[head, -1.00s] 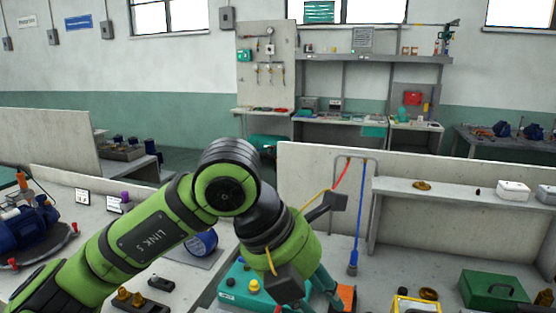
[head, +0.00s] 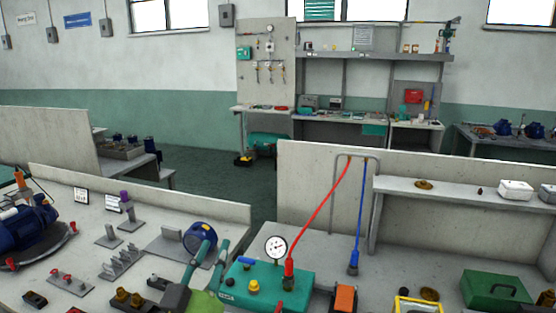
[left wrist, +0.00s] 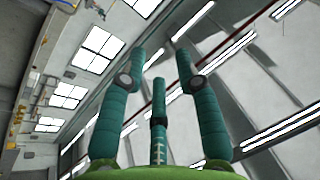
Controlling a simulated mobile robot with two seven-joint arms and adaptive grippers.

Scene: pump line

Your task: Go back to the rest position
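My left gripper (head: 213,250) shows at the bottom edge of the head view, its teal fingers pointing up, in front of the bench and left of the teal pump box (head: 268,284). The left wrist view shows its teal fingers (left wrist: 161,54) spread apart with nothing between them. Behind them that view shows only ceiling, lights and windows. My right gripper is in neither view.
The teal box carries a gauge (head: 276,247), with a red hose (head: 334,205) at its top. A blue hose (head: 358,215) hangs beside it. An orange block (head: 344,298) and a green case (head: 495,290) stand right. A blue motor (head: 25,226) stands left.

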